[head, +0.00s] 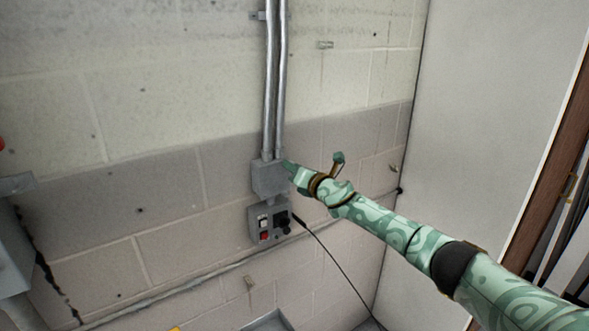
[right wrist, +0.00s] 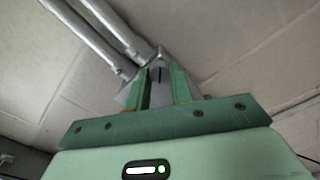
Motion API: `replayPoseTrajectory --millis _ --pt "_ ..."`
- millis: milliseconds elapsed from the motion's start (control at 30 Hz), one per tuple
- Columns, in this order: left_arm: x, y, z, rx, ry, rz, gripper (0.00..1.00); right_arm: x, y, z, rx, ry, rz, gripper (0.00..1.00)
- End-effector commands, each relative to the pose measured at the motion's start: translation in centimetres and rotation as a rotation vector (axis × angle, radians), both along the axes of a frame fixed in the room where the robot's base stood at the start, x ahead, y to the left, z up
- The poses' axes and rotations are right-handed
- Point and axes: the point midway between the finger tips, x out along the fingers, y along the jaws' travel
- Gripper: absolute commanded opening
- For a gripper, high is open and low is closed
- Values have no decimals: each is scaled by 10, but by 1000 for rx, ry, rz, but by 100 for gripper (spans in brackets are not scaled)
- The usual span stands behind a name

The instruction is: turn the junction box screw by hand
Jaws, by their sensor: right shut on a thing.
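The junction box (head: 268,180) is a small grey metal box on the block wall, under two vertical conduits. My right gripper (head: 287,167) is at the right edge of the box in the head view. In the right wrist view, its two green fingers (right wrist: 160,72) reach up to the junction box (right wrist: 134,92), one on each side of a small dark mark. The gripper is shut on the junction box screw, which is mostly hidden between the fingertips. My left gripper is not in view.
A control box (head: 269,223) with buttons and a dark knob hangs just below, with a black cable (head: 335,262) running down right. Two conduits (head: 275,80) rise above. A white panel (head: 480,110) stands at the right, a grey fixture (head: 12,250) at the left.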

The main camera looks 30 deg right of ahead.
Motion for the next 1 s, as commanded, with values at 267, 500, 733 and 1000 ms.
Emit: replayPoseTrajectory --millis 267,500,733,1000 --pt "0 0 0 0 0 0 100 0 1 -3 -254 -30 3 0" --pt "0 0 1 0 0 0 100 0 1 -3 -437 -56 2 0" --pt "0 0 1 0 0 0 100 0 1 -4 -551 -72 3 0" --pt "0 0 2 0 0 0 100 0 1 -4 -610 -79 4 0"
